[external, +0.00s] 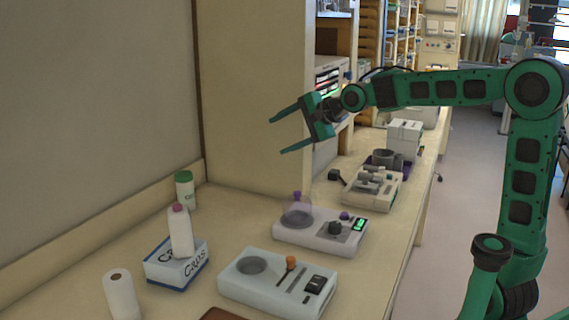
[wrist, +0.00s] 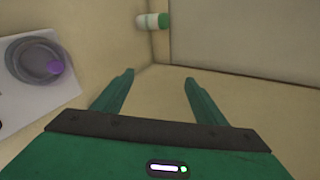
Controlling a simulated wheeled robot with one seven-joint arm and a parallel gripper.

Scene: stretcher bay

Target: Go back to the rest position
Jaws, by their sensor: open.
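My gripper (external: 276,133) is open and empty, held in the air above the counter (external: 238,222) and pointing left. Its two green fingers also show spread apart in the wrist view (wrist: 158,84), with nothing between them. My arm reaches in from the right, well above the devices on the counter. No object touches the gripper.
On the counter stand a device with a clear purple-knobbed dome (external: 297,212), a white device with an orange knob (external: 275,284), a grey device (external: 372,188), a box (external: 176,266) with a bottle (external: 180,231) on it, a green-capped bottle (external: 185,190) and a white roll (external: 121,295).

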